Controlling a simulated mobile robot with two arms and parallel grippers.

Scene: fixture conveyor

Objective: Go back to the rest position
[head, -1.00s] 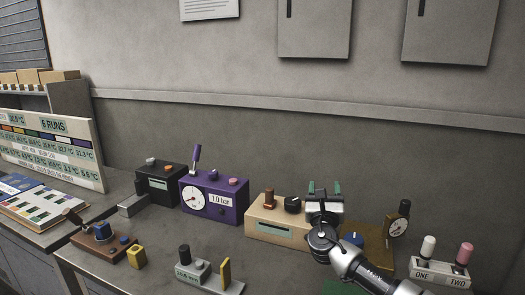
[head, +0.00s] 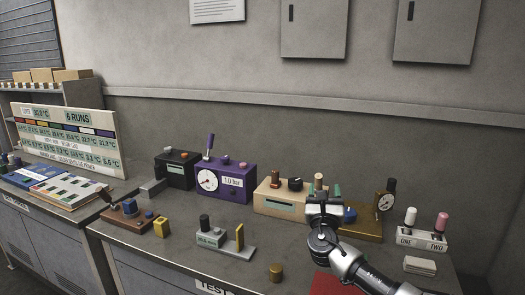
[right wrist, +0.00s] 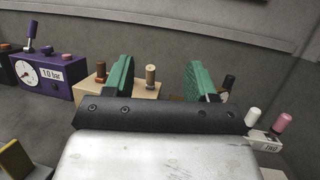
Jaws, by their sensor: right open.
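My right gripper (head: 323,193) is open, with nothing between its green-padded fingers. In the head view it is in front of the beige box (head: 272,197), above the bench. In the right wrist view the fingers (right wrist: 159,78) stand well apart, and the beige box (right wrist: 95,88) with its brown knob lies beyond them. My left gripper is in neither current view.
A purple gauge box (head: 225,182), a black box (head: 178,170) and a brass base with a dial (head: 385,201) stand along the back. A ONE/TWO switch block (head: 421,239), a brass cylinder (head: 275,272) and a yellow block (head: 162,227) are nearer the front.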

